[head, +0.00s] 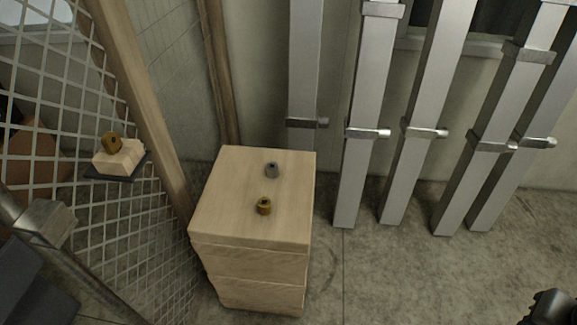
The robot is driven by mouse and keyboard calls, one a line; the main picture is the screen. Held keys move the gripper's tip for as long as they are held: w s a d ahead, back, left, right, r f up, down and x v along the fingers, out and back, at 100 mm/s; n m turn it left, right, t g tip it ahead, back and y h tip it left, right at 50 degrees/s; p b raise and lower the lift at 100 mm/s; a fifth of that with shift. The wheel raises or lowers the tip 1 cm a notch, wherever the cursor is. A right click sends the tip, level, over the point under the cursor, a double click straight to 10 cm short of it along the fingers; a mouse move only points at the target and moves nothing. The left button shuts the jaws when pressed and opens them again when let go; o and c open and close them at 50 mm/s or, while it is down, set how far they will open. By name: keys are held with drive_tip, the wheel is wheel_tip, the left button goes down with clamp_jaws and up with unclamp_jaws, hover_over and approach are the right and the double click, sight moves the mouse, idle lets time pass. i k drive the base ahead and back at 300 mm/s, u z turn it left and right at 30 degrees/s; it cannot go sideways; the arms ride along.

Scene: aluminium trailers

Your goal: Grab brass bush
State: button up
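A small brass-coloured bush (264,207) stands on top of a pale wooden block-like cabinet (225,228), near the middle of its top. A dark hole shows in its upper end. Another brass-coloured ring-like piece (109,145) sits on a small pale block at the left, seen by the wire mesh. A dark piece at the bottom right corner looks like part of my gripper (550,308). It is cut off by the frame edge, and its fingers cannot be made out. It is well apart from the brass bush.
A wire mesh panel (150,235) with a wooden post (140,95) borders the cabinet's left. Several aluminium posts (361,120) lean along the back wall. The concrete floor (400,275) right of the cabinet is clear.

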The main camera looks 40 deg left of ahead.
sight(264, 207)
drive_tip(key=u, duration=0.75)
drive_tip(key=i, duration=0.75)
drive_tip(key=u, duration=1.3)
drive_tip(key=i, duration=0.4)
drive_tip(key=u, duration=0.3)
